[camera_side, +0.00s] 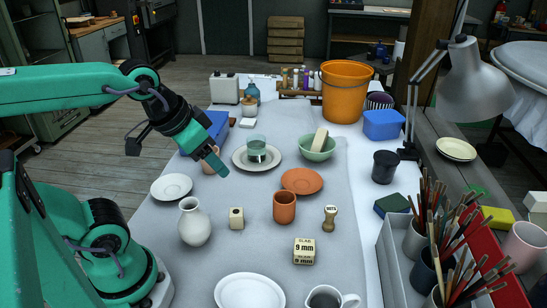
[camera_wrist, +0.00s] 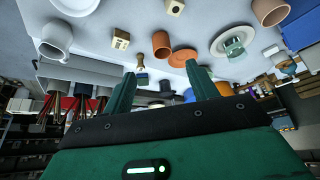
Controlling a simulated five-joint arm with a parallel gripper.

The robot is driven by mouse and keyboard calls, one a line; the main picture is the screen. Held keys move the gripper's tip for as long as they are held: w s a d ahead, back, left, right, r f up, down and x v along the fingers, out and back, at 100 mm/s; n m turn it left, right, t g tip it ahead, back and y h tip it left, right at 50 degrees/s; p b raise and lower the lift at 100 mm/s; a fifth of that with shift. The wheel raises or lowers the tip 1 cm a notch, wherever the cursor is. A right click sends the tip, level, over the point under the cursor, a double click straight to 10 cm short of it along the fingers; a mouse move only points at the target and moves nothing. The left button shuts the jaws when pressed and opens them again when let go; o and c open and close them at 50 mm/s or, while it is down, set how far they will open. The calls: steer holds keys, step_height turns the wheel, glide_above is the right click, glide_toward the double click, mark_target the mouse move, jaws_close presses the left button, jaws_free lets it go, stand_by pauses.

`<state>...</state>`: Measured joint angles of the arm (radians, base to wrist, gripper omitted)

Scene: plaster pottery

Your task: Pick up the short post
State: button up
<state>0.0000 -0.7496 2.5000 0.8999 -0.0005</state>
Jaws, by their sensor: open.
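The short post, a small cream block (camera_side: 236,218) with a dark hole, stands on the grey cloth right of the white vase, and I take it for the short post. In the wrist view the cream block (camera_wrist: 175,6) shows at the top edge, partly cut off. My gripper (camera_side: 217,165) is in the air, up and slightly left of the block in the side view, apart from it. In the wrist view my gripper (camera_wrist: 160,75) has its two fingers spread with nothing held between them.
Near the block are a white vase (camera_side: 195,222), terracotta cup (camera_side: 284,208), wooden stamp (camera_side: 330,218) and "9 mm" slab block (camera_side: 304,251). A small terracotta cup (camera_side: 211,162) is partly hidden behind my gripper. Bare cloth lies between the block and the white plate (camera_side: 249,293).

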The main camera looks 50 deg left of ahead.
steer(key=n+g, duration=0.5)
steer(key=n, duration=0.5)
glide_above(236, 211)
steer(key=f, duration=1.4)
steer(key=shift+d+f, duration=0.1)
steer(key=shift+d, duration=0.1)
steer(key=shift+w+a+f+n+g, duration=0.1)
steer(key=shift+a+f+n+g, duration=0.15)
steer(key=shift+f+n, duration=0.4)
steer(key=shift+f, duration=1.35)
steer(key=shift+f, duration=0.1)
steer(key=shift+d+f, duration=0.1)
steer(key=shift+f, duration=2.4)
